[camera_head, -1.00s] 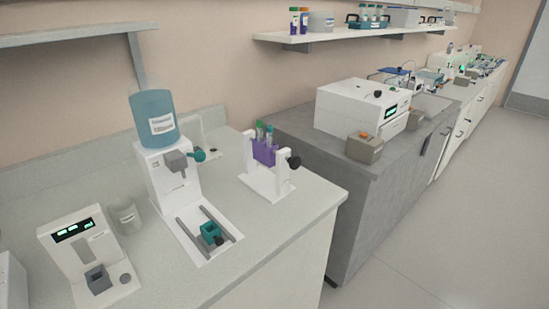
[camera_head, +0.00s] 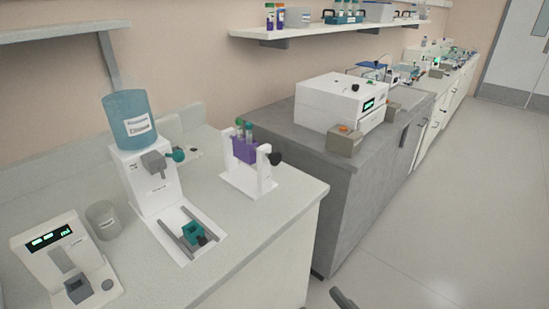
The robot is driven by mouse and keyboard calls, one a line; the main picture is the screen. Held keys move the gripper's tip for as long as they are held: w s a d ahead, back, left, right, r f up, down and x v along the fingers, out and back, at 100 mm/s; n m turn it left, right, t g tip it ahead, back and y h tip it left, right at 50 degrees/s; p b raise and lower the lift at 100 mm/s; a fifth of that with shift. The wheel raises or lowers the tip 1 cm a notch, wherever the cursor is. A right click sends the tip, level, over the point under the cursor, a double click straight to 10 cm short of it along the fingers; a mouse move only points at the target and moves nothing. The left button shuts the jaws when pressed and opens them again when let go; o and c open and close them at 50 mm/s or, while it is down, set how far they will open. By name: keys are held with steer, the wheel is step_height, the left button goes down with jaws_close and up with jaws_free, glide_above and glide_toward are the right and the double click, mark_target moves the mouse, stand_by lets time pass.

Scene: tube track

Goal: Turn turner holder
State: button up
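The turner holder (camera_head: 246,150) is a purple rack hung between two white uprights on a white base (camera_head: 262,189). It stands near the right end of the light bench. Tubes with coloured caps (camera_head: 244,129) stick up from it, and it looks roughly upright. A black knob (camera_head: 275,159) is on its right upright. A small dark piece (camera_head: 343,299) shows at the bottom edge, right of the bench; it may be part of my arm, but I cannot tell. My gripper's fingers do not show.
Left of the holder stands a white dispenser with a blue bottle (camera_head: 130,119) and a teal block on rails (camera_head: 193,231). A beaker (camera_head: 103,220) and a device with a green display (camera_head: 66,259) are further left. A grey counter (camera_head: 335,190) adjoins on the right. The floor (camera_head: 440,220) is clear.

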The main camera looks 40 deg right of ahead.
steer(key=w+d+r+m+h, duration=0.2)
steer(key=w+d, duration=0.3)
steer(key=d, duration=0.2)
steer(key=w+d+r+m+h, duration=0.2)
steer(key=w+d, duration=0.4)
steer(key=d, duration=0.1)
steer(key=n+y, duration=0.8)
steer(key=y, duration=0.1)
glide_toward(277, 159)
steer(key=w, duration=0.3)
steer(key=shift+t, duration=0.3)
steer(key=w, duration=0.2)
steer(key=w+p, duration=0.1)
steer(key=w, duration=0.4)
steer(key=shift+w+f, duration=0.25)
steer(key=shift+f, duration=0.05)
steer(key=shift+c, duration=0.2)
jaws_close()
